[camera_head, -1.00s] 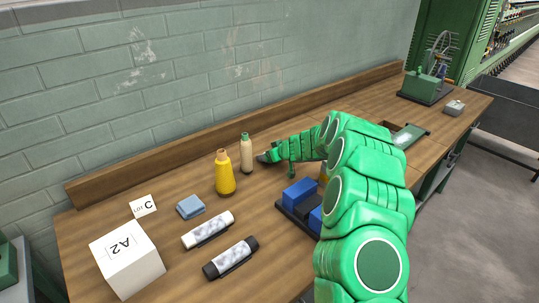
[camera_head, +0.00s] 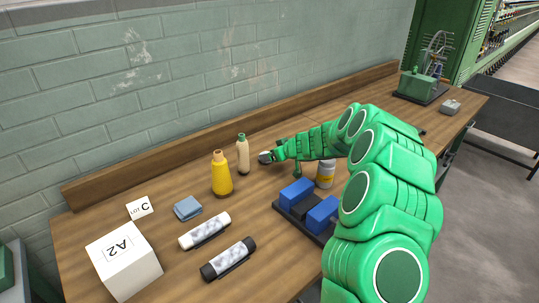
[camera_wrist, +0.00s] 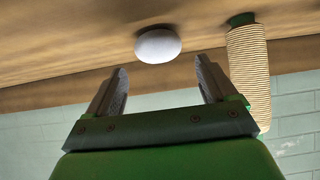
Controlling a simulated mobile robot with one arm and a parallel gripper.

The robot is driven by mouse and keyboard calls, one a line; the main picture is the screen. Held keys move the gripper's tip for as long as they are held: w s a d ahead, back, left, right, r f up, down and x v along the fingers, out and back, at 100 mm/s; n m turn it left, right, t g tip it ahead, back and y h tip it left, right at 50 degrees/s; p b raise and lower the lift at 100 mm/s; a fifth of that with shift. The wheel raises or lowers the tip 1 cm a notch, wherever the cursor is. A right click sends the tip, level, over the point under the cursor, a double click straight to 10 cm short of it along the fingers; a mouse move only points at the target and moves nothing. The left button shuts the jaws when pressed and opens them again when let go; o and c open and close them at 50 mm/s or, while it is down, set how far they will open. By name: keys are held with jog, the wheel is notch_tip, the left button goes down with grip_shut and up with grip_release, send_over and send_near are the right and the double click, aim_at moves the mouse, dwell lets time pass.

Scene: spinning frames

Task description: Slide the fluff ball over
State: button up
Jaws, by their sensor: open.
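The fluff ball (camera_wrist: 158,45) shows in the wrist view as a pale, smooth oval on the wooden table. It lies just beyond and between the fingertips of my gripper (camera_wrist: 161,76), with a small gap. The two grey fingers are spread and nothing is held between them. In the head view my gripper (camera_head: 266,157) is low over the table, right of the cream thread bobbin (camera_head: 243,155). A pale patch shows at its fingertips there; I cannot tell whether it is the ball. The bobbin also stands right of the fingers in the wrist view (camera_wrist: 248,75).
A yellow bobbin (camera_head: 221,177) stands left of the cream one. A blue-blocked fixture (camera_head: 297,193) and a white-and-yellow jar (camera_head: 325,175) stand near my arm. A blue pad (camera_head: 187,208), two tubes (camera_head: 204,231) and an A2 box (camera_head: 123,262) lie left. The wall backs the table.

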jog(key=shift+v, duration=1.2)
